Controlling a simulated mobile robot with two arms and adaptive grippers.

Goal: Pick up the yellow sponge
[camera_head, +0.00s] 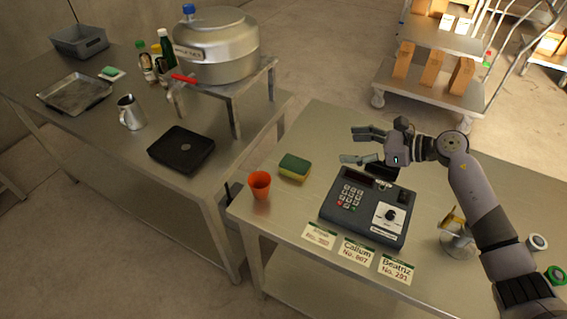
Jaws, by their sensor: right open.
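The yellow sponge (294,167) has a dark green top layer and lies flat on the near metal table (290,210), by its far left corner. My right gripper (356,146) is open and empty, pointing left. It is to the right of the sponge and apart from it, over the far side of the table beyond the keypad device. A second, small green sponge (110,72) lies on a white piece on the other table at the left. My left gripper is not in view.
An orange cup (260,185) stands just left of the sponge. A dark keypad device (368,205) sits to its right, with name cards (358,252) in front. A tape dispenser (457,237) is further right. A shelf cart (430,75) stands behind.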

